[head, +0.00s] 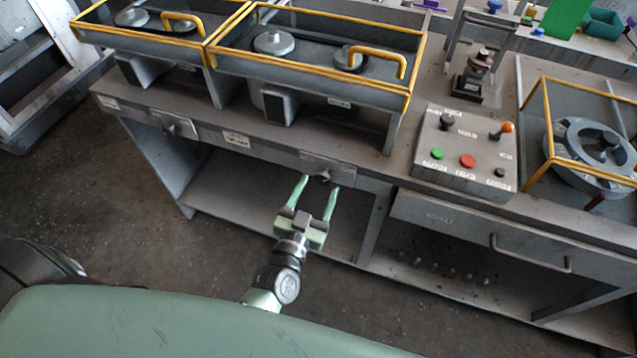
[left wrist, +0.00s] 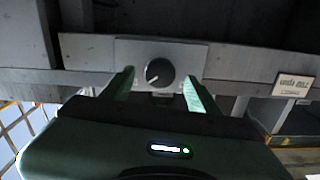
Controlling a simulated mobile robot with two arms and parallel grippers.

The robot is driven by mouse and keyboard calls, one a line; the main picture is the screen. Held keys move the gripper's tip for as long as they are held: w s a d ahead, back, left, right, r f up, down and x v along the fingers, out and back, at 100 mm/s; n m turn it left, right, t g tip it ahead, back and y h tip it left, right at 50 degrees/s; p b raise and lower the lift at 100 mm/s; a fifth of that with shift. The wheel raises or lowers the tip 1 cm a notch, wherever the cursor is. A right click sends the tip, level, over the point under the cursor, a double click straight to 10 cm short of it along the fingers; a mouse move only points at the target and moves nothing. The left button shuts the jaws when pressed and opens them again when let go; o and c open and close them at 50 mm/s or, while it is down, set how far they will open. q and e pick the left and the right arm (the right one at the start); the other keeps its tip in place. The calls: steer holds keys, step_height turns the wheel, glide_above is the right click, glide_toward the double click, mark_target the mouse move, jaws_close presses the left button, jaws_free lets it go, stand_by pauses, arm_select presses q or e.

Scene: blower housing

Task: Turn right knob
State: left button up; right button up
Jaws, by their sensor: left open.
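The right knob (head: 323,174) is a dark round knob on a grey plate on the front edge of the bench. My left gripper (head: 319,184) is open, with its two pale green fingers pointing at the knob. In the left wrist view the knob (left wrist: 160,73) shows a white pointer line toward the lower left. The fingers (left wrist: 158,88) stand to either side of it in that view; I cannot tell how deep they reach around it. Another knob (head: 170,128) sits on a plate further left on the bench front. My right gripper is not in view.
Yellow-framed guards (head: 310,46) cover pulleys on the bench top. A control box (head: 466,153) with green and red buttons and an orange-tipped lever stands to the right, above a drawer (head: 520,238). An open shelf (head: 240,195) lies beneath the knob. Floor space is clear at left.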

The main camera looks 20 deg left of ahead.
arm_select(q)
steer(key=shift+w, duration=0.65)
jaws_close()
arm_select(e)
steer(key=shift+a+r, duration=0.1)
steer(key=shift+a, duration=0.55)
arm_select(q)
steer(key=shift+n, duration=0.4)
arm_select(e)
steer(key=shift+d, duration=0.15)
arm_select(q)
steer(key=n, duration=0.2)
steer(key=shift+n+p, duration=0.3)
steer(key=shift+p, duration=0.1)
steer(key=n, duration=0.5)
steer(key=shift+n, duration=0.6)
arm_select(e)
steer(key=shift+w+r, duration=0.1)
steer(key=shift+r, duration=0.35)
